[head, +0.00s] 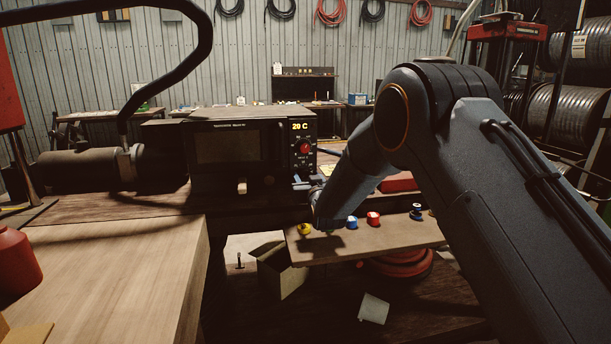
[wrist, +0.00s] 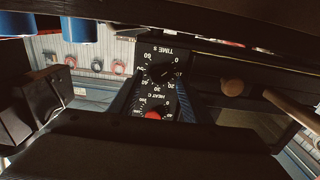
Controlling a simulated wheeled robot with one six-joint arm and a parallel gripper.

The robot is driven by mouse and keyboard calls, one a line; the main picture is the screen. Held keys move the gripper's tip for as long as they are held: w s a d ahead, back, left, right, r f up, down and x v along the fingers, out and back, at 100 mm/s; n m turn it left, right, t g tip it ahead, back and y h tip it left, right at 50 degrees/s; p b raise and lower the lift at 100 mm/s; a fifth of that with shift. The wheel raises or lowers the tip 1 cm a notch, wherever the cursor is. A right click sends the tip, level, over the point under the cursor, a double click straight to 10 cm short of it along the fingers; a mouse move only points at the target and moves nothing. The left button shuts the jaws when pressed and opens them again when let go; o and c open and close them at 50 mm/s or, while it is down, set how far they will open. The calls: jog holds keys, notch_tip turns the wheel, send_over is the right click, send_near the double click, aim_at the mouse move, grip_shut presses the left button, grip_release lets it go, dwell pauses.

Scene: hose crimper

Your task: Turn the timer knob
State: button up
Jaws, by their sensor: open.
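The heater box (head: 228,160) stands on the bench in the head view, with its control panel on the right side. A lit display (head: 300,127) reads "20 C" above a red heat knob (head: 304,147). In the wrist view the panel appears upside down: the black timer knob (wrist: 160,73) sits on the "TIME S" dial, and the red heat knob shows below it (wrist: 153,114). My gripper (wrist: 155,92) is open, its two striped fingers on either side of the panel in this view. No contact with the timer knob is visible. In the head view my gripper (head: 305,185) is partly hidden by my arm.
A wooden shelf (head: 400,238) with yellow, blue and red fittings lies below my gripper. A wooden door handle (wrist: 232,87) projects beside the panel in the wrist view. An open cardboard box (head: 282,270) sits lower down. A wooden tabletop (head: 120,270) fills the left foreground.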

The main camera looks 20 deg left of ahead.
jog(key=shift+x, duration=0.8)
jog(key=c, duration=1)
jog(key=shift+m, duration=0.3)
